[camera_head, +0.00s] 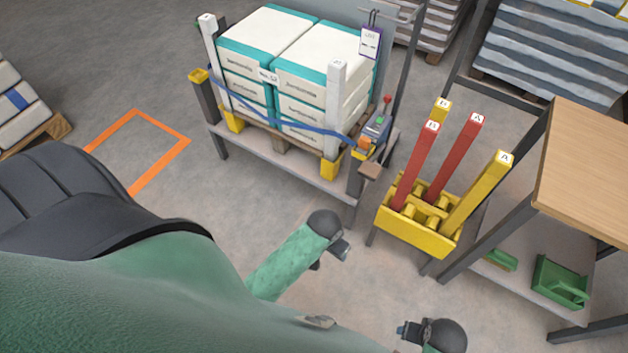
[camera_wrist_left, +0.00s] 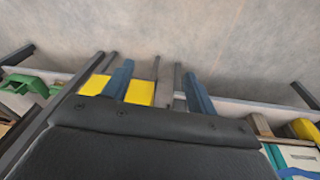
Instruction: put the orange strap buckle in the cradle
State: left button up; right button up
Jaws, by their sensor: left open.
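The orange strap buckle (camera_head: 364,145) shows small at the right end of the blue strap (camera_head: 290,128), by the front right post of the loaded stand. A grey device (camera_head: 377,127) with a red-tipped lever and a green part is right beside it. I cannot tell which part is the cradle. My left gripper (camera_head: 343,250) is open and empty, below and in front of the stand, apart from the buckle. In the left wrist view its two blue fingers (camera_wrist_left: 158,88) stand wide apart. My right gripper (camera_head: 408,331) is at the bottom edge; its jaw opening is unclear.
White and teal sacks (camera_head: 300,65) stand on the stand (camera_head: 270,160) between white corner posts. A yellow crate (camera_head: 415,232) with tall red and yellow posts stands right of it. A wooden-topped table (camera_head: 590,160) is far right, green bins (camera_head: 560,284) below.

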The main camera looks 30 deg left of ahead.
pick_arm(q)
jog(key=s, duration=1)
jog(key=shift+s+a, duration=0.2)
jog(key=shift+s, duration=0.1)
jog(key=shift+f, duration=0.1)
